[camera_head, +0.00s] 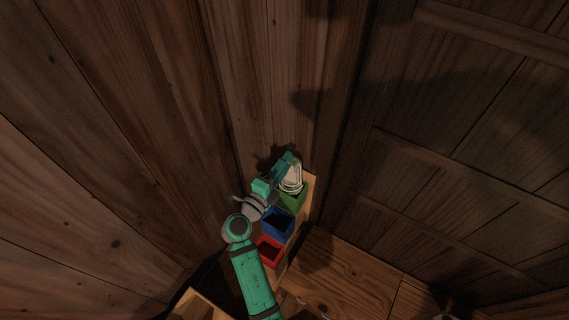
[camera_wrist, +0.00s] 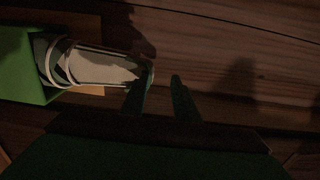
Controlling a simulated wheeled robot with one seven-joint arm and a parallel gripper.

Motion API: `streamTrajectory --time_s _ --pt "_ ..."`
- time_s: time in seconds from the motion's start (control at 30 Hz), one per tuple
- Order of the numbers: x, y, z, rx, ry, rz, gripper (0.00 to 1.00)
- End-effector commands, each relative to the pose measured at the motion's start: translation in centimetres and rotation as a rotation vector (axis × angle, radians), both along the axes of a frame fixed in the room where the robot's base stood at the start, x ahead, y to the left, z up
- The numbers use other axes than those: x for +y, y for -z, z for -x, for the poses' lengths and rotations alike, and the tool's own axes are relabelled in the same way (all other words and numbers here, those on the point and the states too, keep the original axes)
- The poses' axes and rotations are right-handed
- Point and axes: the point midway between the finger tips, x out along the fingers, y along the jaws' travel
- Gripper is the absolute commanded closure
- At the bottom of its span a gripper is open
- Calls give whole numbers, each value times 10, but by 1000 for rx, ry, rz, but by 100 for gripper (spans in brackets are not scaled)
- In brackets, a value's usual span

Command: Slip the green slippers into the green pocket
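The green pocket (camera_head: 293,202) is the top one of a column of pockets on a wooden board; its wall also shows at the left of the wrist view (camera_wrist: 18,62). A pale slipper with white straps (camera_wrist: 100,67) sits with its strapped end at the pocket's mouth and its other end sticking out to the right. It also shows above the pocket in the head view (camera_head: 291,177). My gripper (camera_wrist: 163,76) is open, with bare wood between its fingers. The left finger overlaps the slipper's protruding end; I cannot tell whether they touch. A second slipper cannot be made out.
A blue pocket (camera_head: 278,223) and a red pocket (camera_head: 269,251) lie below the green one on the wooden board (camera_head: 306,190). Plank walls rise close behind and to the right. A wooden surface (camera_head: 350,275) lies at the lower right.

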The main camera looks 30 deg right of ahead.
Motion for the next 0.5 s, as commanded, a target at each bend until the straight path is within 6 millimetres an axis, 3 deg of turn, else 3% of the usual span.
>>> streamTrajectory --time_s 0.27,0.5 --pt "2 0 1 0 0 0 73" --pt "28 0 16 0 -3 0 73"
